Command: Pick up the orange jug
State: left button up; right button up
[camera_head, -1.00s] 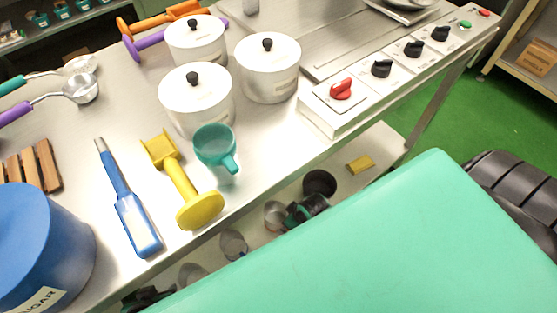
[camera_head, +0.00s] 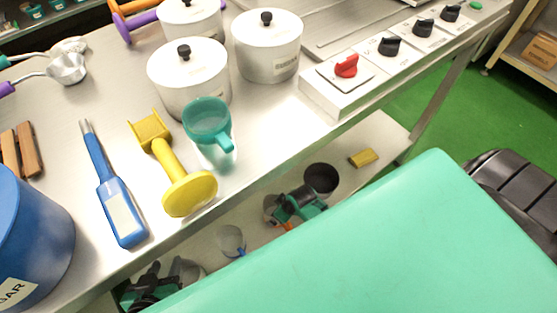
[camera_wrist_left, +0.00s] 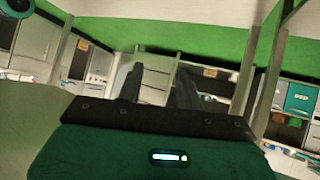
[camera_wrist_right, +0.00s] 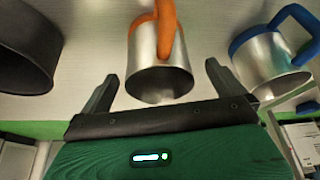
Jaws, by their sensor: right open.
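The orange jug (camera_wrist_right: 160,70) is a metal jug with an orange handle, standing on the lower shelf. In the head view its metal side (camera_head: 270,207) shows, partly hidden by my right gripper (camera_head: 298,207). In the right wrist view my right gripper (camera_wrist_right: 163,85) is open, with its fingers apart on either side of the jug's open end; I cannot tell if they touch it.
A blue-handled jug (camera_wrist_right: 270,60) and a dark pot (camera_wrist_right: 25,55) flank the orange jug. A yellow block (camera_head: 363,158) lies on the shelf.

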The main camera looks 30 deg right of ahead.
jog(key=shift+b+x, duration=0.85)
jog(key=shift+x, duration=1)
pick_arm(q)
jog(key=shift+w+d+r+t+h+b, duration=0.15)
jog(key=shift+d+t+h, duration=0.2)
jog(key=shift+d+t, duration=0.3)
jog(key=shift+d+r+t+h+b, duration=0.15)
jog(key=shift+d+t+h, duration=0.15)
jog(key=shift+d+t, duration=0.35)
jog(key=shift+w+d+r+t+h+b, duration=0.15)
jog(key=shift+d+t+h, duration=0.3)
jog(key=shift+d, duration=0.3)
pick_arm(e)
jog(key=shift+x, duration=0.95)
jog(key=shift+w+d+r, duration=0.1)
jog(key=shift+w+d, duration=0.05)
jog(key=shift+c, duration=0.2)
jog(key=c, duration=1)
jog(key=shift+r, duration=0.15)
